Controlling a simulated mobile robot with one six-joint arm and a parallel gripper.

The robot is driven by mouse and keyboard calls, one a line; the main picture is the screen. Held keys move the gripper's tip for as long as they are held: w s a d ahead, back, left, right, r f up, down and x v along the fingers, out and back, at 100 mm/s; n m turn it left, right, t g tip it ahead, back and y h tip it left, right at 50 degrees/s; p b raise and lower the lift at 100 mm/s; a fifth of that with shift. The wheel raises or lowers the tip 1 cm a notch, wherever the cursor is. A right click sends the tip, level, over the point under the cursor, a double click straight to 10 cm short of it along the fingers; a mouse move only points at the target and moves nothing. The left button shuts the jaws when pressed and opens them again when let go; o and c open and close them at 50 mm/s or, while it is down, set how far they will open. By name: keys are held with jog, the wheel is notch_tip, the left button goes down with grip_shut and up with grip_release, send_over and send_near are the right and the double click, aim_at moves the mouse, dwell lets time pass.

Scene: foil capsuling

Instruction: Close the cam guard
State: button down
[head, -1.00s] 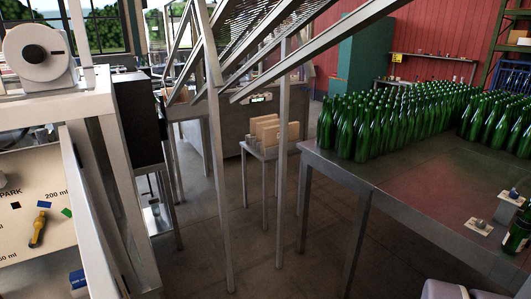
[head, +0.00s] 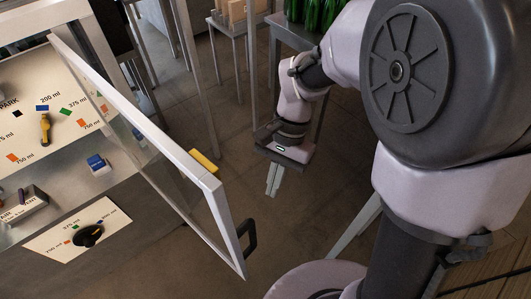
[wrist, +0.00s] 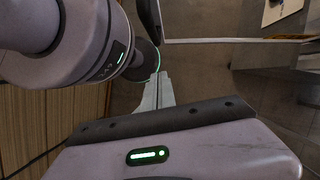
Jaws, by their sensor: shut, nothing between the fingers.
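The cam guard (head: 150,120) is a hinged frame with a pale rim and a clear panel. In the head view it stands swung open, out from the machine on the left. A black handle (head: 247,240) sits near its lower free corner, and a yellow block (head: 205,160) shows by its top edge. My gripper (head: 272,188) is shut and empty, fingers pointing down, to the right of the guard and apart from it. In the wrist view the closed fingers (wrist: 159,78) show with nothing between them.
Behind the guard, the machine has a cream panel (head: 28,105) with coloured volume marks and a yellow lever (head: 46,128). A lower plate (head: 65,240) carries a black knob (head: 88,236). Green bottles (head: 310,12) stand on a table at the back. Floor between guard and gripper looks clear.

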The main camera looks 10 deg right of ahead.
jog(key=s+a+f+b, duration=0.2)
jog(key=s+a+f, duration=0.2)
jog(key=s+f, duration=0.1)
jog(key=shift+f+b, duration=0.3)
jog(key=shift+f, duration=0.55)
jog(key=shift+s, duration=0.1)
